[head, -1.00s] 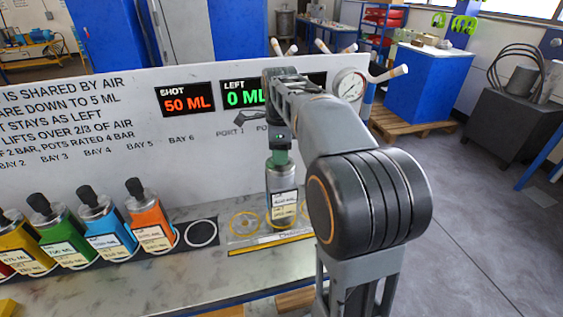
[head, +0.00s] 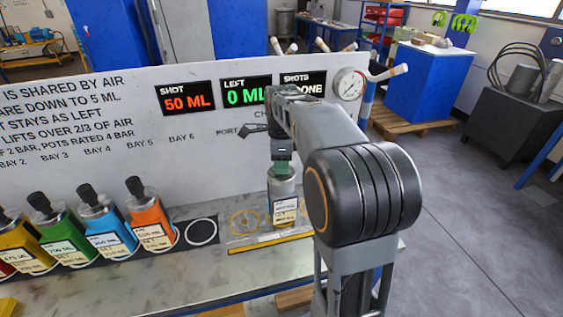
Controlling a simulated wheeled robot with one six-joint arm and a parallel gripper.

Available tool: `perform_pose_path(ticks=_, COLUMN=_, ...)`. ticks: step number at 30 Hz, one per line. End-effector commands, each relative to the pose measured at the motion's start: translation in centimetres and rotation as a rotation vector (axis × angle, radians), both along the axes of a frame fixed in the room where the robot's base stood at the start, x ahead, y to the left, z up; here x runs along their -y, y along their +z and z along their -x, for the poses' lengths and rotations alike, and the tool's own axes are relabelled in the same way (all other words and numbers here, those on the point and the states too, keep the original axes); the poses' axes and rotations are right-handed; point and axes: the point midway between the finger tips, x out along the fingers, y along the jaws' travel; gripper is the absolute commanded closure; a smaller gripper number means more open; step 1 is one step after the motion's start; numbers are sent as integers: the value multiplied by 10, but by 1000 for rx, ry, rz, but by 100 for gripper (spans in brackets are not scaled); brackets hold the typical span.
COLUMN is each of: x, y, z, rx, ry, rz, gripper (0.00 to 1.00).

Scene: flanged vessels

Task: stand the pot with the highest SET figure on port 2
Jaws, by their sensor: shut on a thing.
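My gripper (head: 283,155) is shut on the top of a grey pot (head: 283,188) with a white and yellow label. The pot is upright over the second place from the left on the port plate (head: 238,239). Its lower end is at or very close to the plate; I cannot tell whether it touches. The label's figures are too small to read. Port 1's yellow ring (head: 245,222) to the left is empty. My arm hides the plate's right part and some panel text.
Yellow, green (head: 62,232), blue (head: 105,225) and orange (head: 150,218) pots with black tops stand in the rack at left. An empty ringed bay (head: 201,232) lies beside the orange one. The panel displays read SHOT 50 ML (head: 188,98) and LEFT 0 ML (head: 246,91). A gauge (head: 350,84) is at right.

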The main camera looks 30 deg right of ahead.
Motion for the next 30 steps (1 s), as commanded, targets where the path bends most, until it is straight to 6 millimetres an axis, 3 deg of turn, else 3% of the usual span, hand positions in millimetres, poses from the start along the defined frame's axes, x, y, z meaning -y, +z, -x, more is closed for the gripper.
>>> perform_pose_path(ticks=1, x=0, y=-1, z=0, rx=2, ry=0, rz=0, gripper=100)
perform_pose_path(ticks=2, x=0, y=-2, z=0, rx=0, ry=0, rz=0, gripper=63)
perform_pose_path(ticks=9, x=0, y=-2, z=0, rx=-1, ry=0, rz=0, gripper=40)
perform_pose_path(ticks=20, x=0, y=6, z=0, rx=0, ry=0, rz=0, gripper=40)
perform_pose_path(ticks=30, x=0, y=68, z=0, rx=2, ry=0, rz=0, gripper=40)
